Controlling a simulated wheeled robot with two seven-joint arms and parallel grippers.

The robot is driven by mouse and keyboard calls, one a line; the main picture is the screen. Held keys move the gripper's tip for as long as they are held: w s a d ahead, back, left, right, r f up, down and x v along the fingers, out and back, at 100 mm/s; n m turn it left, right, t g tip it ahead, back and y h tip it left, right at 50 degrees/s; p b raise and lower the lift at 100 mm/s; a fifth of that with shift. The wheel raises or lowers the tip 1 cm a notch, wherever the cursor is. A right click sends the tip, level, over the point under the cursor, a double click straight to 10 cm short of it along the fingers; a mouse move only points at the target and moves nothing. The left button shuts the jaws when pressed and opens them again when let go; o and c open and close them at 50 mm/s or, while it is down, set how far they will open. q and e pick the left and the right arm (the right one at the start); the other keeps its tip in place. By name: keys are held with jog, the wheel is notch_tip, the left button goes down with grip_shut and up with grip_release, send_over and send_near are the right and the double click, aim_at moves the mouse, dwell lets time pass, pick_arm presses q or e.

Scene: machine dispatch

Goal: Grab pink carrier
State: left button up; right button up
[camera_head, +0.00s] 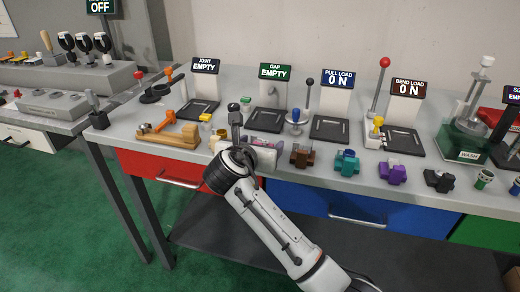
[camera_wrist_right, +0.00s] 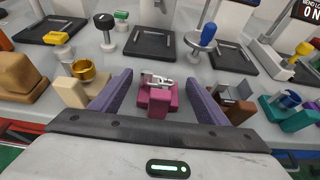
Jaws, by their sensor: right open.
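The pink carrier (camera_wrist_right: 157,103) shows in the right wrist view as a small magenta block on the grey bench, with a silver metal piece on top. My right gripper (camera_wrist_right: 160,80) is open, with one purple-grey finger on each side of the carrier. I cannot tell whether the fingers touch it. In the head view my right gripper (camera_head: 262,150) is over the bench's front edge and largely hides the carrier. My left gripper is not in view.
A beige carrier with a gold ring (camera_wrist_right: 85,73) stands close left of the gripper, and a brown carrier (camera_wrist_right: 235,100) close right. Teal (camera_head: 346,162), purple (camera_head: 392,172) and black (camera_head: 439,180) carriers continue rightward. Stations with black trays (camera_head: 330,128) and signs stand behind.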

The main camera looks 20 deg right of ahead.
jog(key=shift+w+d, duration=0.1)
jog(key=shift+w, duration=0.05)
jog(key=c, duration=1.2)
